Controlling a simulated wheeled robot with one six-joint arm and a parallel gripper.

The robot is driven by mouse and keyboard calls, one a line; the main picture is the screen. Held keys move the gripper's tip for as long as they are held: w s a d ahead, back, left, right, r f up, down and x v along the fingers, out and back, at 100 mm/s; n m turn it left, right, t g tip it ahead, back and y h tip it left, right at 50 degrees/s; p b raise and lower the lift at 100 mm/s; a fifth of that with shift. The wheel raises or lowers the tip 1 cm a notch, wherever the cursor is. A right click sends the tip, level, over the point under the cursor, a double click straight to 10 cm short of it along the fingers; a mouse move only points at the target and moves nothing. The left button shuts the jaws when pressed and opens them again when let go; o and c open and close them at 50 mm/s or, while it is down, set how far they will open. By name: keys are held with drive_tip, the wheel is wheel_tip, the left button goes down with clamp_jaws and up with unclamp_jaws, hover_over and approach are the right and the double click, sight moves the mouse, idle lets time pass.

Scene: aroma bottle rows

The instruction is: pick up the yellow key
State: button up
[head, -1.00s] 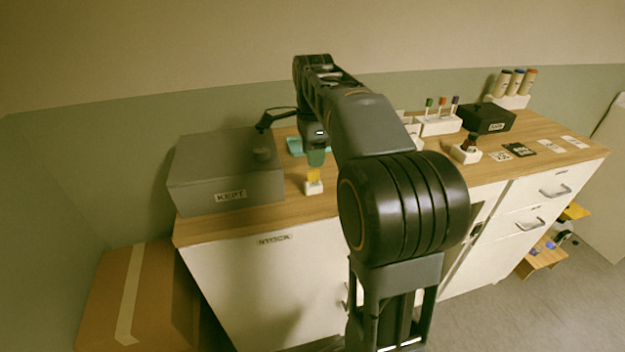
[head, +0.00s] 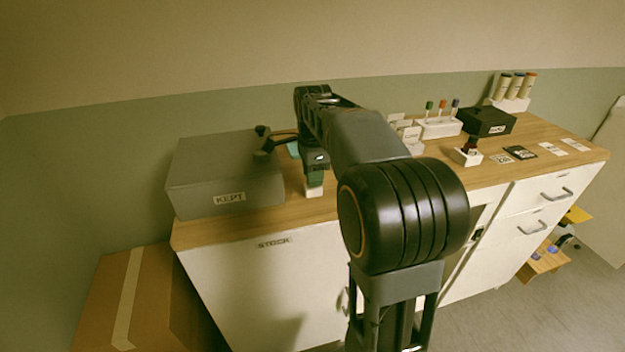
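The small white holder (head: 314,191) stands on the wooden counter (head: 292,205), just right of the grey KEPT box. The yellow key is hidden in this view, behind or between the fingers of my gripper (head: 315,179). My gripper points down with its tips right at the top of the white holder. Whether the fingers are open or shut on the key cannot be made out.
The grey KEPT box (head: 228,180) stands close on the left. On the right are a white rack with coloured-top tubes (head: 438,127), a black box (head: 487,121), another white holder (head: 468,157) and flat cards (head: 521,152).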

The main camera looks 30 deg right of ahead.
clamp_jaws()
drive_tip(key=shift+r, duration=0.55)
wheel_tip(320, 180, up, 2)
drive_tip(key=shift+r+p, duration=0.25)
drive_tip(key=shift+p, duration=0.15)
drive_tip(key=s+d+r, duration=0.1)
drive_tip(key=s+r, duration=0.8)
drive_tip(key=s, duration=0.5)
drive_tip(key=shift+r, duration=0.2)
